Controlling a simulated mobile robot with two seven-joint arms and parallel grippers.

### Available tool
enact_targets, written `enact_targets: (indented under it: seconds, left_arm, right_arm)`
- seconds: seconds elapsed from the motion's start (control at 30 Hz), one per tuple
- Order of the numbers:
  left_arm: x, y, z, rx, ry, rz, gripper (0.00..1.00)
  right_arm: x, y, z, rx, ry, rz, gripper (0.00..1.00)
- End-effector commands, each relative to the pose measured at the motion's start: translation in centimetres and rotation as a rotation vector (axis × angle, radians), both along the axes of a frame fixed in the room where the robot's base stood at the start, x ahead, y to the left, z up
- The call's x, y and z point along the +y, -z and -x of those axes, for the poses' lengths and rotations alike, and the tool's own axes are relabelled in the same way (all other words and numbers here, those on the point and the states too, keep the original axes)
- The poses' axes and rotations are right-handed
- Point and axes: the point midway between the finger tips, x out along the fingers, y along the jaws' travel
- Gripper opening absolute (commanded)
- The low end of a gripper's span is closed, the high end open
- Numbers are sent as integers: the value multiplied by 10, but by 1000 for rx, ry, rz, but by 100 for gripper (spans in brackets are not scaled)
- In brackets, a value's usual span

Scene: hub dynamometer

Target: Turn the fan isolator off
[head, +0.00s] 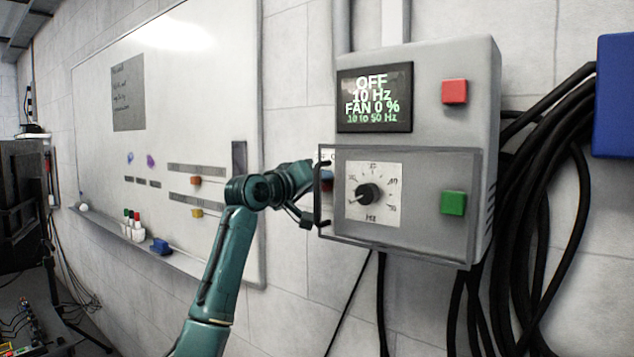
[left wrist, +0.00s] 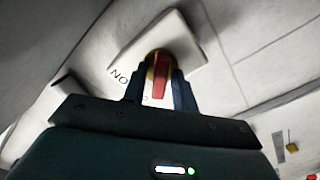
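The fan isolator is a pale box (left wrist: 190,46) on the wall with a yellow disc and a red handle (left wrist: 161,72) in the left wrist view. Lettering that reads "NO" in the picture shows beside the handle. My left gripper (left wrist: 161,82) has its two dark fingers close together on either side of the red handle and looks shut on it. In the head view my left gripper (head: 313,188) is at the wall, just left of the grey control box. There the isolator is mostly hidden behind the box's cover and my gripper. My right gripper is in neither view.
The grey control box (head: 425,65) has a display (head: 374,97) reading OFF, 10 Hz, FAN 0 %. Black cables (head: 545,200) hang right.

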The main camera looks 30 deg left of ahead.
Motion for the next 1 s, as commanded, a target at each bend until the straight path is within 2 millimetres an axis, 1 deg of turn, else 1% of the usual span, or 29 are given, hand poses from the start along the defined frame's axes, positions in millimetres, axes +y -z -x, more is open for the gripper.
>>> enact_targets:
  seconds: [0.03, 0.1, 0.33, 0.47, 0.57, 0.8, 0.9, 1.0]
  left_arm:
    - [0, 0, 0, -1, -1, 0, 32]
    - [0, 0, 0, -1, -1, 0, 36]
    - [0, -1, 1, -2, 0, -1, 36]
    - [2, 1, 12, -4, -2, -3, 36]
    - [3, 3, 29, -4, -3, -4, 36]
    - [7, 3, 84, -4, -3, -5, 36]
    - [9, 2, 103, -4, -3, -4, 36]
    - [10, 1, 117, -3, -2, -2, 36]
  right_arm:
    - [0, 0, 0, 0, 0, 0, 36]
    - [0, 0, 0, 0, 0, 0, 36]
    - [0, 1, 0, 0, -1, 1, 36]
    - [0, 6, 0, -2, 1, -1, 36]
    - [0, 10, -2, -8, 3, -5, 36]
    - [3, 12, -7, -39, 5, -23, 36]
    - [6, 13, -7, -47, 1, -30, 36]
    - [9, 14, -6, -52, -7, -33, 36]
